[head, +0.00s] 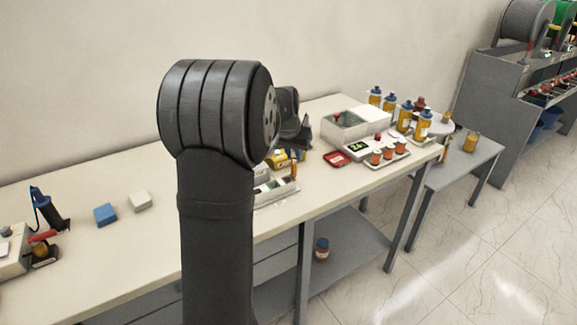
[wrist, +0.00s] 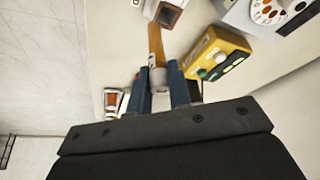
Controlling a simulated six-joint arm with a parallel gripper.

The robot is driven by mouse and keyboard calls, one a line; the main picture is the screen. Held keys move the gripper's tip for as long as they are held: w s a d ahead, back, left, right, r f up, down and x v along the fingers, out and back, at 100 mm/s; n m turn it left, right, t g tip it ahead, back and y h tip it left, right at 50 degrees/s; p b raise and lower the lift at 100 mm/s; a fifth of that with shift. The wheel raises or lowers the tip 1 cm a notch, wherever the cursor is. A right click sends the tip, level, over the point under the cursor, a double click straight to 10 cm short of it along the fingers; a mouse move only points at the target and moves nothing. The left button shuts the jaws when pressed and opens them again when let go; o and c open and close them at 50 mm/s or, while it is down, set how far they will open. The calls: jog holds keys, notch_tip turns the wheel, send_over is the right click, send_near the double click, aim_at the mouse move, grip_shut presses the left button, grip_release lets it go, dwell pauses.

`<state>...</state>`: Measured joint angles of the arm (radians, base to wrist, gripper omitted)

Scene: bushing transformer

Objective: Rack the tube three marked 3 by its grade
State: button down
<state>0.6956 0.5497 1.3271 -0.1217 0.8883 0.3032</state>
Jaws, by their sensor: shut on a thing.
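My gripper (wrist: 159,88) is shut on a slim tube (wrist: 155,45) with an amber body and a pale end between the fingers. No mark can be read on it. In the head view a small amber tube-like piece (head: 294,170) shows beside my arm, over the edge of a white tray (head: 272,196). My arm hides much of that tray and the gripper there. In the wrist view a white holder (wrist: 134,3) with a dark reddish square lies just beyond the tube's far end. I cannot tell whether the tube touches it.
A yellow instrument (wrist: 215,55) stands close right of the fingers, with a white dial device (wrist: 262,12) beyond. Blue (head: 105,214) and white blocks (head: 140,200) lie left.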

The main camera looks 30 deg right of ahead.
jog(key=shift+w+a+f, duration=0.1)
jog(key=shift+w+f, duration=0.2)
jog(key=shift+f, duration=0.55)
jog(key=shift+w+a+f, duration=0.15)
jog(key=shift+w+f, duration=0.2)
jog(key=shift+f, duration=0.55)
jog(key=shift+w+a+f, duration=0.1)
jog(key=shift+w+f, duration=0.2)
jog(key=shift+f, duration=0.55)
jog(key=shift+f, duration=0.15)
jog(key=c, duration=1.3)
grip_release()
jog(key=v, duration=1.2)
